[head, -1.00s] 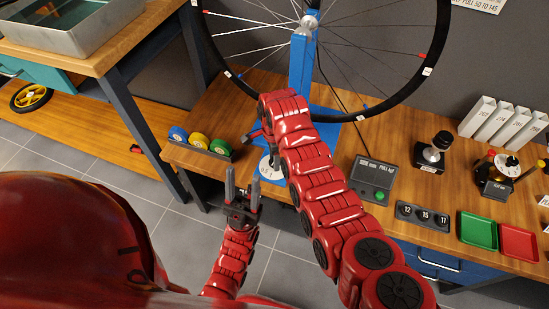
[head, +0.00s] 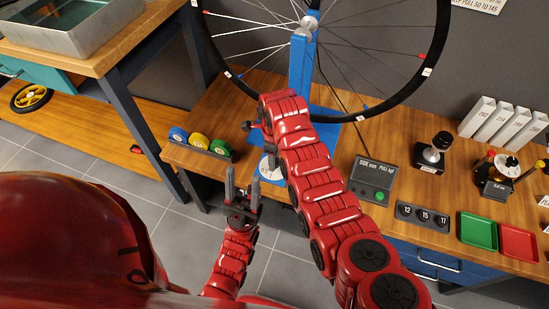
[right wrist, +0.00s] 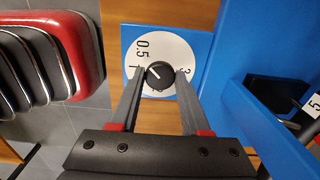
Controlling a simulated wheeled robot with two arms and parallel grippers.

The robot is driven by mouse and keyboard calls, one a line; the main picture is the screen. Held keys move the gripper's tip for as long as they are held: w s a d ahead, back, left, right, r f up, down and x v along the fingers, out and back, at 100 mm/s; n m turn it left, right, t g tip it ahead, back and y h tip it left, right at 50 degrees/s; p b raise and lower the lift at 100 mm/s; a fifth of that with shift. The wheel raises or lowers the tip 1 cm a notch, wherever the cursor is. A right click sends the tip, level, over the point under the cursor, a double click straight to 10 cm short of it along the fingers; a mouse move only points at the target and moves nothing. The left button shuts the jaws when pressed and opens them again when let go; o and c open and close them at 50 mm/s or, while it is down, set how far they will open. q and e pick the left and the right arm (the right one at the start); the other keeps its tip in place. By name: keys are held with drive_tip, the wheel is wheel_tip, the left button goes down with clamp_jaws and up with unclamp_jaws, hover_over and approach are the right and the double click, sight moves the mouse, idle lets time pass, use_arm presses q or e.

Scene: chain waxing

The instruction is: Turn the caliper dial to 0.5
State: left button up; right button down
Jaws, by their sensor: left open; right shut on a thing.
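The caliper dial (right wrist: 172,47) is a white disc on a blue plate, with 0.5, 1 and 3 readable around a black knob (right wrist: 158,80). My right gripper (right wrist: 160,82) is shut on the knob, one finger on each side. A pale line on the knob slants to the upper left, toward the 0.5 and 1 side; I cannot tell its exact setting. In the head view the dial (head: 266,168) is partly hidden by my right arm. My left gripper (head: 243,177) is open and empty, in front of the bench near the dial.
A wheel (head: 428,72) stands in a blue stand (head: 302,62) behind the dial. Coloured rolls (head: 198,141) sit to the left. A readout box (head: 373,180), a number block (head: 422,216) and green (head: 479,230) and red (head: 518,242) trays are to the right.

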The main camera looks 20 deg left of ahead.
idle(0.4)
drive_tip(key=shift+c, duration=1.8)
unclamp_jaws()
drive_tip(key=shift+r, duration=0.1)
wheel_tip(320, 180, up, 17)
drive_tip(key=p, duration=0.8)
drive_tip(key=shift+r, duration=0.1)
